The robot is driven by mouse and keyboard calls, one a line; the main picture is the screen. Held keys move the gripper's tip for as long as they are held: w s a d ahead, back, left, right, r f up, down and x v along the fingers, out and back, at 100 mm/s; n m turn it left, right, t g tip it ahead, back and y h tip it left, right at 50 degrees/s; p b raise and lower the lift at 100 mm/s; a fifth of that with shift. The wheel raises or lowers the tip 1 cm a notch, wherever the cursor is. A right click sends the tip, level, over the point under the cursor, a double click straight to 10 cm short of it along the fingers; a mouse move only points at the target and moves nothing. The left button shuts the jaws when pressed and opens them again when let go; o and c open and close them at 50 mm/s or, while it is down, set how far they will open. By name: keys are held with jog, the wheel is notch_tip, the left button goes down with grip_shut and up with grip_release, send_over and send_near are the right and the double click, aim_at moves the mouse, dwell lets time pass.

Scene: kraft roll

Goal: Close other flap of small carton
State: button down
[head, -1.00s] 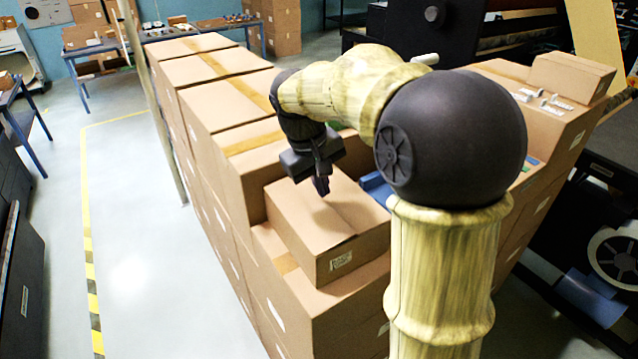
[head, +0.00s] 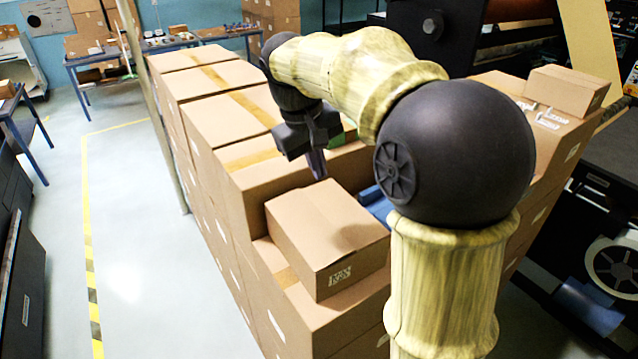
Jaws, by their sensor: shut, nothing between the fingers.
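The small carton (head: 327,238) sits on top of the stacked boxes, in front of my arm in the head view. Its top looks flat, with a seam line running along it, and both flaps appear to lie down. A printed label shows on its near side. My gripper (head: 319,170) is shut and empty, pointing down above the far edge of the carton. It looks apart from the carton's top, though the exact gap is hard to judge. My arm hides part of the area to the right of the carton.
Large taped cartons (head: 232,118) stand in a row behind and left of the small carton. A blue item (head: 377,203) lies just right of it. Another closed box (head: 567,90) and small white pieces (head: 540,114) sit at the right. Open floor (head: 135,230) lies left.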

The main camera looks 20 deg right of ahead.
jog(key=d+v, duration=0.1)
jog(key=v, duration=0.4)
send_over(323, 217)
jog(key=a, duration=0.2)
jog(key=shift+s+d+f, duration=0.1)
jog(key=shift+s+d, duration=0.05)
jog(key=shift+s, duration=0.2)
jog(key=b, duration=0.1)
jog(key=f+y+b, duration=0.1)
jog(key=b, duration=0.1)
jog(key=shift+w+f+g+y, duration=0.2)
jog(key=shift+f+g+y, duration=0.1)
jog(key=shift+f, duration=0.05)
jog(key=shift+s, duration=0.1)
jog(key=f, duration=0.4)
jog(key=d+f+p, duration=0.1)
jog(key=f, duration=0.9)
jog(key=shift+w+d+p, duration=0.15)
jog(key=shift+w+p, duration=0.05)
jog(key=shift+p, duration=0.1)
